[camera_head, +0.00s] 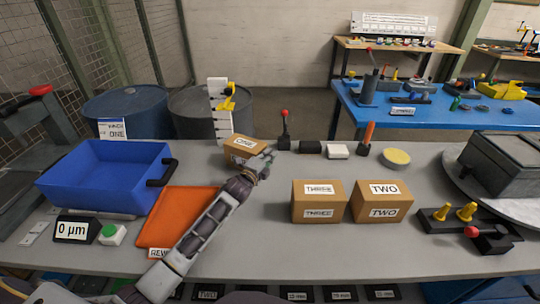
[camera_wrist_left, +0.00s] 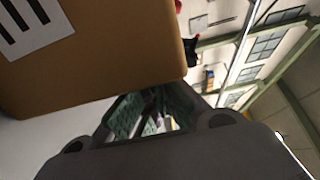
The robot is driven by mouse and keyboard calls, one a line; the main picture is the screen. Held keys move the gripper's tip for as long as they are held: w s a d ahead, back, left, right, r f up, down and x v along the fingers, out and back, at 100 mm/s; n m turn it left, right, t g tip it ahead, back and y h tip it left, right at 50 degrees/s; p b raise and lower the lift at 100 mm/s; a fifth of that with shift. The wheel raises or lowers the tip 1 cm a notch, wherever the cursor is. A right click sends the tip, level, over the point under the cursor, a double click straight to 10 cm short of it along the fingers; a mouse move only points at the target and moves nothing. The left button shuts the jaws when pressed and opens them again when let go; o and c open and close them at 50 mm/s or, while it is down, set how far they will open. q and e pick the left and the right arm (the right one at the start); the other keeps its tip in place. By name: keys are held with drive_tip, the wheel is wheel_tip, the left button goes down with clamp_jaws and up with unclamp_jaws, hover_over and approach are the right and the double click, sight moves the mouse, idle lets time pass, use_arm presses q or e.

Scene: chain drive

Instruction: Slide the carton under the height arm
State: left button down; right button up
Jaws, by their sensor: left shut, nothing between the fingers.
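A small brown carton labelled ONE (camera_head: 241,151) sits turned at an angle on the grey table, at the foot of the height gauge. The gauge is a white upright scale (camera_head: 221,122) with a yellow height arm (camera_head: 229,97), which is well above the carton's top. The carton is just in front and to the right; I cannot tell whether it is directly below the arm. My left gripper (camera_head: 265,160) is shut and empty at the carton's right side. In the left wrist view the carton (camera_wrist_left: 110,50) is close beside the fingers (camera_wrist_left: 150,112); contact is unclear. My right gripper is not in view.
Cartons THREE (camera_head: 318,201) and TWO (camera_head: 382,201) stand to the right. A blue bin (camera_head: 100,180) and an orange mat (camera_head: 170,222) are left. A red-knobbed lever (camera_head: 284,135) and small blocks stand behind my gripper. The table's front middle is fairly clear.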

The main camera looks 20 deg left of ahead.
sight(246, 154)
use_arm(q)
drive_tip(key=shift+a+p, duration=0.3)
drive_tip(key=shift+a, duration=0.3)
drive_tip(key=shift+s+a, duration=0.15)
drive_tip(key=shift+a, duration=0.7)
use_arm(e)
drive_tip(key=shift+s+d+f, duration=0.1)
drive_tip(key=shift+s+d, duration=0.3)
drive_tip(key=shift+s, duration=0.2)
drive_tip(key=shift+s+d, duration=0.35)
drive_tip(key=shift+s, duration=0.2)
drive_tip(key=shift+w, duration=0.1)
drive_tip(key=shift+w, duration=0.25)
use_arm(q)
drive_tip(key=shift+d, duration=0.15)
